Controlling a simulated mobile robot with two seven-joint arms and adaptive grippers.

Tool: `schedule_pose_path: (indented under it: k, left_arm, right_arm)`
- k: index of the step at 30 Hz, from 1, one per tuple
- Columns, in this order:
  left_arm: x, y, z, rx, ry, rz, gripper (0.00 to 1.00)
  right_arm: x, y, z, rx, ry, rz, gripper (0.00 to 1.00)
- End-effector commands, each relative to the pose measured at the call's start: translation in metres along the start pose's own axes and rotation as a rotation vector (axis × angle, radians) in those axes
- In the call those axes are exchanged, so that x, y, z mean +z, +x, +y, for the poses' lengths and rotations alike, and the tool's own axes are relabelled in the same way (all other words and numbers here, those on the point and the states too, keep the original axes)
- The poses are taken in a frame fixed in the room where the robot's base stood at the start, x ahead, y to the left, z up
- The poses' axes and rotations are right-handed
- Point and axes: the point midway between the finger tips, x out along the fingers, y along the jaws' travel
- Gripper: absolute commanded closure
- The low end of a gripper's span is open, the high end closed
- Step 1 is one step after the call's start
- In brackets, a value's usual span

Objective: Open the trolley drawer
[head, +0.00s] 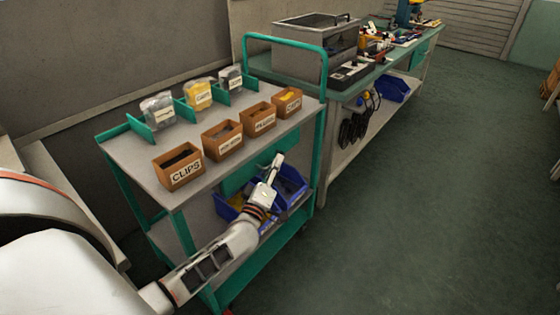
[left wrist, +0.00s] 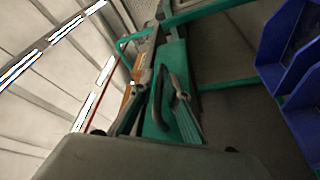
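The green trolley (head: 150,205) stands in front of me with a grey top. Its green drawer front (head: 238,174) shows under the top's edge, partly hidden behind my left gripper (head: 275,168), and looks flush with the trolley. In the left wrist view the green drawer front (left wrist: 177,65) carries a dark bar handle (left wrist: 160,92). My left gripper (left wrist: 165,108) is open there, with its fingers apart at the handle. I cannot tell whether they touch it. My right gripper is not in view.
Brown labelled boxes (head: 181,168) and bagged parts (head: 158,110) between green dividers stand on the trolley top. Blue bins (head: 290,186) sit on the shelf below the drawer. A workbench (head: 340,92) stands beyond. The floor (head: 420,200) to the right is clear.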

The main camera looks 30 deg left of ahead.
Motion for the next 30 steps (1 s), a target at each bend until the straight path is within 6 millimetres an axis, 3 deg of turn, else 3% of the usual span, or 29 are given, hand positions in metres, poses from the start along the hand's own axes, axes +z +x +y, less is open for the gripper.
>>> schedule_pose_path:
  k: [8, 14, 17, 30]
  left_arm:
    - [0.001, 0.019, -0.001, -0.001, 0.002, -0.002, 0.85]
    - [0.001, 0.019, 0.000, -0.001, 0.002, -0.002, 0.85]
    - [0.001, 0.019, 0.000, 0.000, 0.002, -0.002, 1.00]
    - [0.012, 0.015, 0.010, 0.000, -0.003, 0.000, 1.00]
  right_arm:
    - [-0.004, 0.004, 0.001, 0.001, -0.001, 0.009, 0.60]
    - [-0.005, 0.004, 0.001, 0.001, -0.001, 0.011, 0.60]
    - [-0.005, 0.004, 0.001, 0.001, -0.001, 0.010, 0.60]
    - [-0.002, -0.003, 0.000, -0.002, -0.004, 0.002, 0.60]
